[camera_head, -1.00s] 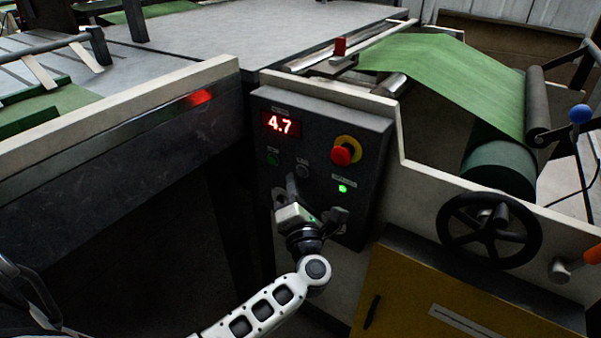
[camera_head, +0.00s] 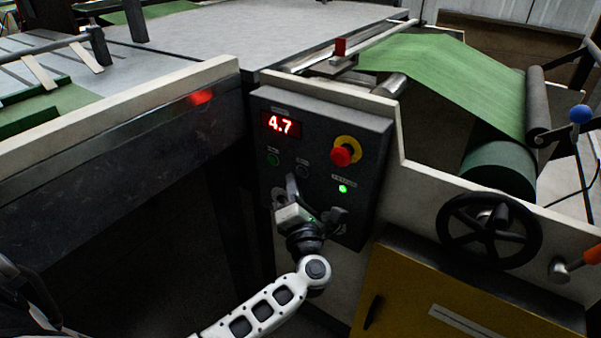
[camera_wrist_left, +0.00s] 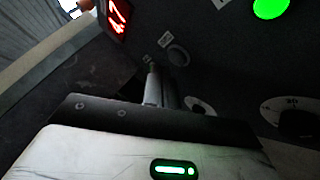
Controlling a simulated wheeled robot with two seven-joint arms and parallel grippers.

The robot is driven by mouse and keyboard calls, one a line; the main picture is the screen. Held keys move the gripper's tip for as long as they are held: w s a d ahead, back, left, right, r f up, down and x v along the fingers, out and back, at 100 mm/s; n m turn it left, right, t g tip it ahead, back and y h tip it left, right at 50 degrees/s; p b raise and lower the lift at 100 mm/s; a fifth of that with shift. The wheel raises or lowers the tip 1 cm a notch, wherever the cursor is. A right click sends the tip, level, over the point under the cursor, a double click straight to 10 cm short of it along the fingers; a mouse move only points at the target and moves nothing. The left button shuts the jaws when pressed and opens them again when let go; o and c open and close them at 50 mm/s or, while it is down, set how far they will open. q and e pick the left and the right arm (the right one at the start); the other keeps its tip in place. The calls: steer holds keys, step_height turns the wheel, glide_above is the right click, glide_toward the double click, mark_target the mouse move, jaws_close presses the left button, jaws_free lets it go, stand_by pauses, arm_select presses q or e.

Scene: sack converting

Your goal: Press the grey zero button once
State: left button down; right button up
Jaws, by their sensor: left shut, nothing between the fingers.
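The grey zero button (camera_head: 303,172) is a small round button on the dark control panel (camera_head: 374,148), below the red 4.7 display (camera_head: 281,124). It also shows in the left wrist view (camera_wrist_left: 178,55), with a small label beside it. My left gripper (camera_head: 291,181) is shut and empty, just below the grey button in the head view. In the left wrist view its fingertips (camera_wrist_left: 151,68) point at the panel, beside and a little below the button. I cannot tell whether they touch the panel. The button's face is uncovered. My right gripper is out of view.
A red emergency stop (camera_head: 342,155) with a yellow collar and a lit green lamp (camera_head: 343,188) are to the right. A dial (camera_wrist_left: 286,110) lies right of my fingers. A handwheel (camera_head: 488,230) stands further right.

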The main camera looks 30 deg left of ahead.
arm_select(q)
steer(key=shift+w, duration=0.1)
stand_by(0.4)
steer(key=shift+w, duration=0.35)
steer(key=shift+w+d+b, duration=0.1)
steer(key=shift+w+b, duration=0.3)
steer(key=shift+b, duration=0.05)
stand_by(0.5)
stand_by(0.4)
steer(key=shift+s+p, duration=0.4)
steer(key=shift+s, duration=0.45)
steer(key=s, duration=0.1)
steer(key=s+p, duration=0.1)
steer(key=s, duration=0.1)
steer(key=s+p, duration=0.1)
steer(key=s, duration=0.1)
steer(key=shift+a, duration=0.3)
